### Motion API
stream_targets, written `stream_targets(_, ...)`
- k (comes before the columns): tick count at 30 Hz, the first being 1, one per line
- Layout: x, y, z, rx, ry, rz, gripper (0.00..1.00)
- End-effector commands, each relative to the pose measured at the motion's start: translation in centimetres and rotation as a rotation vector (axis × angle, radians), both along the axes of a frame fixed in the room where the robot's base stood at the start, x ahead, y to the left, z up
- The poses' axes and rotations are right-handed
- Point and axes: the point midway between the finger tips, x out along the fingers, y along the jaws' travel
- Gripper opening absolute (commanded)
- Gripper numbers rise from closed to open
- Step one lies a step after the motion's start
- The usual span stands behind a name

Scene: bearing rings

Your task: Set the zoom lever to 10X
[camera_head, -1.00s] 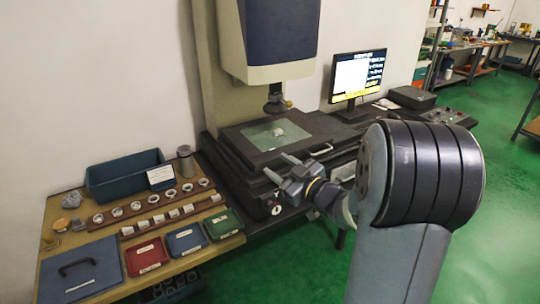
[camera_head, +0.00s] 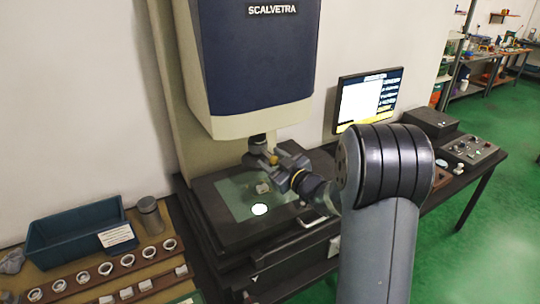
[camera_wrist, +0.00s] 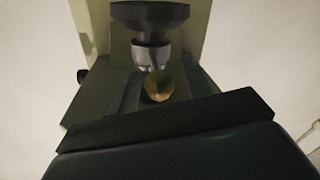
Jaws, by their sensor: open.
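The measuring machine's lens (camera_head: 258,143) hangs under the blue and cream head (camera_head: 258,60). In the wrist view, the lens shows as a dark cone (camera_wrist: 150,14) and a silver barrel (camera_wrist: 152,54). A rounded brass knob (camera_wrist: 158,85), apparently the zoom lever's end, stands out in front of it. My gripper (camera_head: 263,158) is open, close beside the lens and above the stage. In the head view it overlaps the knob's area, so contact cannot be told. No scale marks or zoom setting can be read. My fingertips are not clear in the wrist view.
A monitor (camera_head: 368,98) and control box (camera_head: 470,155) stand right. A blue bin (camera_head: 75,240) and several rings are at left.

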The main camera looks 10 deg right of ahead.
Motion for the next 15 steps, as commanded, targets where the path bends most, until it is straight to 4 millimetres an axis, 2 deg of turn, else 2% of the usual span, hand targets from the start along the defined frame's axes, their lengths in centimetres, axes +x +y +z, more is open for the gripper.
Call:
stream_targets(4,0.95,0.53,-0.02,-0.001,0.001,0.002,0.46)
stream_targets(13,1.13,0.57,-0.08,0.000,0.001,0.000,0.46)
stream_targets(15,1.12,0.56,-0.08,0.000,0.001,0.000,0.41)
